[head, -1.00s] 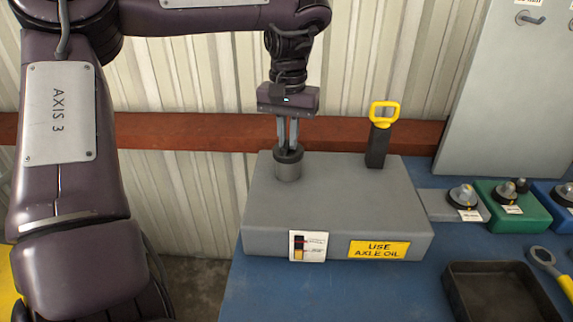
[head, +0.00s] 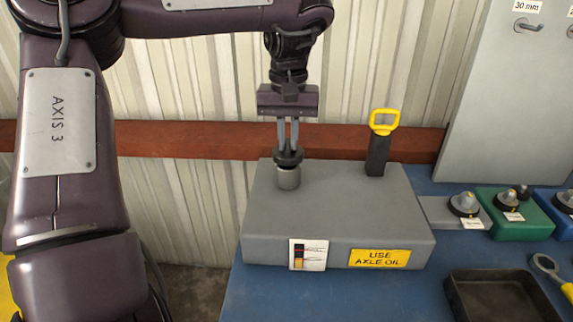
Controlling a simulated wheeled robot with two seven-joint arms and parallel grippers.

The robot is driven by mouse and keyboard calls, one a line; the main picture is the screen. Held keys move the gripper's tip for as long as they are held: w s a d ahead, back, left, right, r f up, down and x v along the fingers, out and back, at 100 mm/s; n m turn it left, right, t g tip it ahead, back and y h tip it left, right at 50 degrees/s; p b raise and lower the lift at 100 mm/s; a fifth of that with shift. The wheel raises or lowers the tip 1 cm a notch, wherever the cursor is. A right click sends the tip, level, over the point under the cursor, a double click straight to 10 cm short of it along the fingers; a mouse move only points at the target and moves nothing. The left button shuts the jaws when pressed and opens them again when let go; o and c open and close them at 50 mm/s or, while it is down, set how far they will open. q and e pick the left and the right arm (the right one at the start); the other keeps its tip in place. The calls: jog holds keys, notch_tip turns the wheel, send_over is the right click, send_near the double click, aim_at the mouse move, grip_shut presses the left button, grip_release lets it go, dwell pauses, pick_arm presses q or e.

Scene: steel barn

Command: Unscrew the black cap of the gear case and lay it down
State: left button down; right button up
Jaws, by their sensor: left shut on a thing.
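The grey gear case (head: 345,210) stands on the blue bench, with a yellow "USE AXLE OIL" label and a small gauge card on its front. A short round grey neck (head: 288,178) rises from its top at the back left. The black cap (head: 288,159) is at the top of this neck. My left gripper (head: 288,150) points straight down from above and is shut on the cap. I cannot tell whether the cap still touches the neck. My right gripper is not in view.
A black dipstick with a yellow loop handle (head: 384,122) stands in the case top at right. A dark tray (head: 495,275) and a yellow-handled wrench (head: 550,275) lie at front right. Knobbed grey and green blocks (head: 515,222) stand behind. Bare blue bench shows before the case.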

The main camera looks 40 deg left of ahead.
aim_at(288, 144)
pick_arm(q)
jog(key=shift+r+p, duration=0.55)
jog(key=shift+r, duration=0.2)
jog(key=shift+r, duration=0.2)
notch_tip(288, 144, up, 5)
jog(key=p, duration=0.4)
jog(key=shift+f, duration=0.1)
